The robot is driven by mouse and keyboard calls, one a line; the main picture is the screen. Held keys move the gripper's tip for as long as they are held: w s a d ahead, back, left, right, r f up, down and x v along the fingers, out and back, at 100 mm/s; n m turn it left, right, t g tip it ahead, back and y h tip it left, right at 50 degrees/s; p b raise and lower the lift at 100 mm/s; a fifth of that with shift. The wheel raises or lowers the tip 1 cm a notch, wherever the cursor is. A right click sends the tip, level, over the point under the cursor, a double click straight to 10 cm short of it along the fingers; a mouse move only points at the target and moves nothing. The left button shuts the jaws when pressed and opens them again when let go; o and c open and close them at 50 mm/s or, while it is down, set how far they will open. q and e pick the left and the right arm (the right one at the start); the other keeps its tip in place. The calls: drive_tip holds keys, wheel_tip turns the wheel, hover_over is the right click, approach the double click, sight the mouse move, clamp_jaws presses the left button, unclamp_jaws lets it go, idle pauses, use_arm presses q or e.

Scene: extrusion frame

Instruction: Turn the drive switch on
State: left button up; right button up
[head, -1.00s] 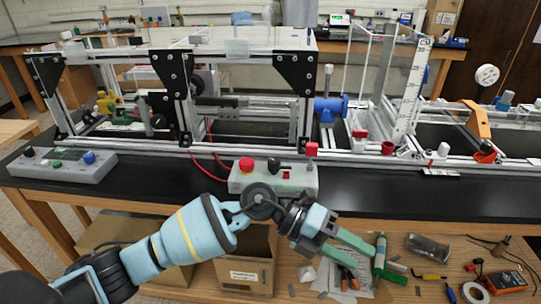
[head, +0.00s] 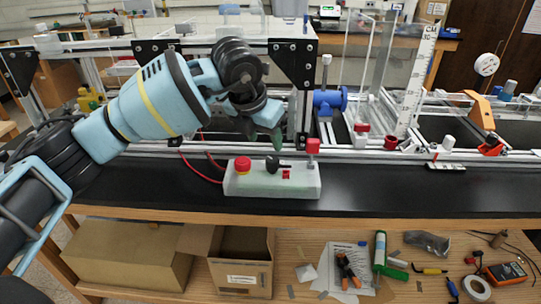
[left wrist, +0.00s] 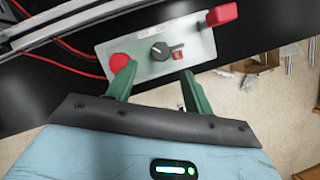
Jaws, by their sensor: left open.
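A pale grey control box (head: 255,185) stands on the black bench top, in the middle of the head view. It carries a red mushroom button (head: 242,164), a black rotary knob (head: 272,163), a small red switch (head: 286,174) and a raised red block (head: 313,147) at its right end. In the left wrist view the open, empty fingers (left wrist: 155,70) point at the box, with the knob (left wrist: 160,51) and small red switch (left wrist: 178,54) between or beyond the tips.
The extrusion frame (head: 305,70) with its rails stands behind the box, close to my left arm. Red cables (head: 200,172) run left of the box. Bare black bench (head: 390,185) lies to its right. Cardboard boxes (head: 130,255) and tools sit on the lower shelf.

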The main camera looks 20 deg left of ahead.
sight(272, 159)
use_arm(q)
drive_tip(key=shift+x, duration=3.9)
drive_tip(key=c, duration=1)
